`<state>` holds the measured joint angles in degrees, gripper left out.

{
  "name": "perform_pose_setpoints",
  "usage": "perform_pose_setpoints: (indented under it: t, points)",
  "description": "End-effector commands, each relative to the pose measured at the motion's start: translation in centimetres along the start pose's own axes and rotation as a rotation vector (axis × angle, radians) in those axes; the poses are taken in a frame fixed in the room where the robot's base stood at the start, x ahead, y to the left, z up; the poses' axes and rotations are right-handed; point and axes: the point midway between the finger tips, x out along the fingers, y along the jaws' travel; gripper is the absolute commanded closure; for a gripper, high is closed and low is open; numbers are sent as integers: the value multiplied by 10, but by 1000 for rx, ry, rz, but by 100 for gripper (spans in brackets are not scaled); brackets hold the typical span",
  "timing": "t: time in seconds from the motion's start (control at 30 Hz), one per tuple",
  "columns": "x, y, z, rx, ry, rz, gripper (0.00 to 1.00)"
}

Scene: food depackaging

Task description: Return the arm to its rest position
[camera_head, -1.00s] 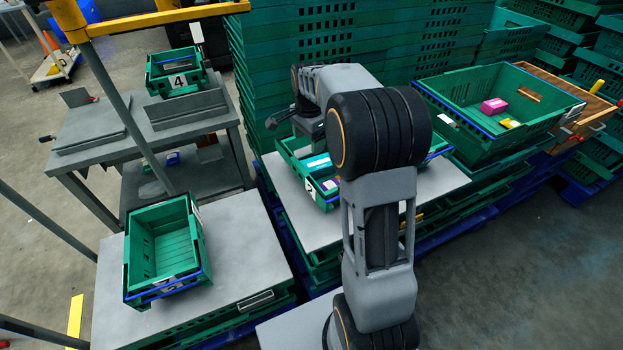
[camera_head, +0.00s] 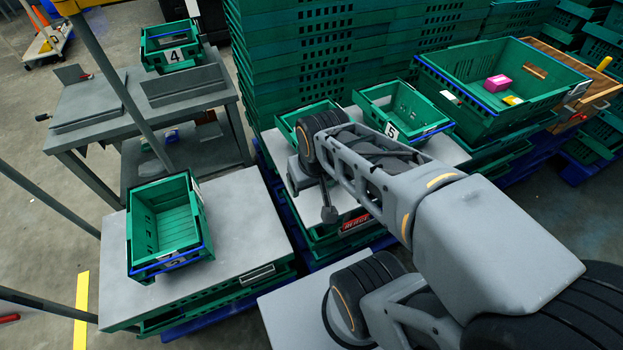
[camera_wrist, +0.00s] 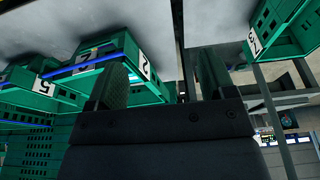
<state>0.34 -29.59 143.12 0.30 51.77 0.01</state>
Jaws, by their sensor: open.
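My gripper (camera_wrist: 158,68) is open and empty in the wrist view, with its two dark fingers apart. In the head view my arm is folded low and reaches from the lower right to the middle. Its wrist end hangs in front of the small green crate (camera_head: 287,121) on the middle table and partly hides it. A crate marked 2 (camera_wrist: 128,52) shows close to the left finger in the wrist view. I cannot tell from these views how far the fingers are from it.
A crate marked 5 (camera_head: 372,95) stands beside it, and a large green crate (camera_head: 470,62) with pink, yellow and white items is at right. A crate (camera_head: 143,232) stands on the left table (camera_head: 240,235); a crate marked 4 (camera_head: 150,38) is farther back. Tall crate stacks (camera_head: 350,40) stand behind.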

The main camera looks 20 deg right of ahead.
Motion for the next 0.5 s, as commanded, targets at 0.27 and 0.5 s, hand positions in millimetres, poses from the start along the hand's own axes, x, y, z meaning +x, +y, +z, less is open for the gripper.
perform_pose_setpoints:
  t: [0.27, 0.5]
  points:
    - [-19, 0, -7, 9, 11, -2, 24]
    - [-79, -1, -25, 16, 44, -6, 24]
